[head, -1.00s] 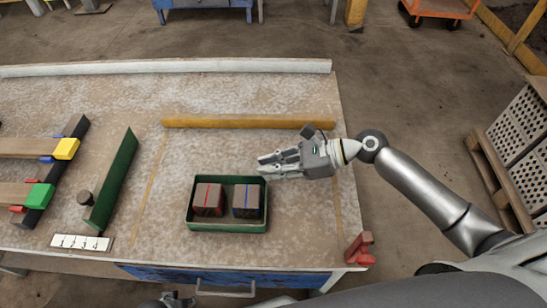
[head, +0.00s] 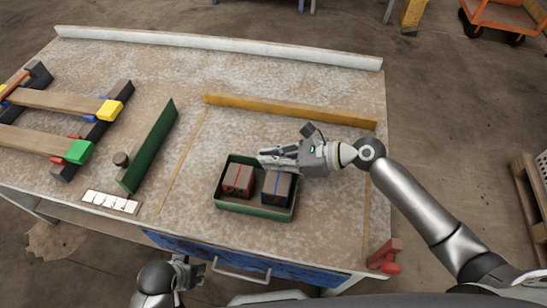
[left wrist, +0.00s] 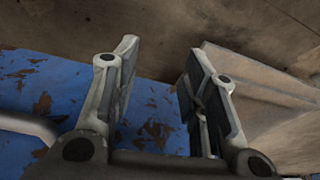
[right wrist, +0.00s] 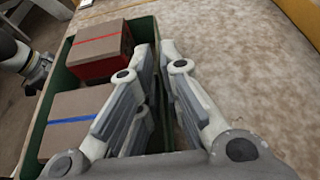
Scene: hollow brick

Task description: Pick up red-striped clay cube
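The red-striped clay cube (head: 238,180) sits in the left half of a green tray (head: 256,209) on the bench. It also shows in the right wrist view (right wrist: 98,45), its top stripe and red side visible. A blue-striped clay cube (head: 277,188) sits beside it on the right. My right gripper (head: 261,159) is over the tray's back edge, fingers pointing left, behind and above the cubes. My left gripper (head: 192,265) is in front of the bench's blue drawer front, open and empty in the left wrist view (left wrist: 160,55).
A green upright board (head: 148,148) and a wooden rack (head: 58,103) with coloured blocks stand to the left. A yellow-brown strip (head: 290,110) lies behind the tray. A red clamp (head: 385,256) is at the front right corner. Bench around the tray is clear.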

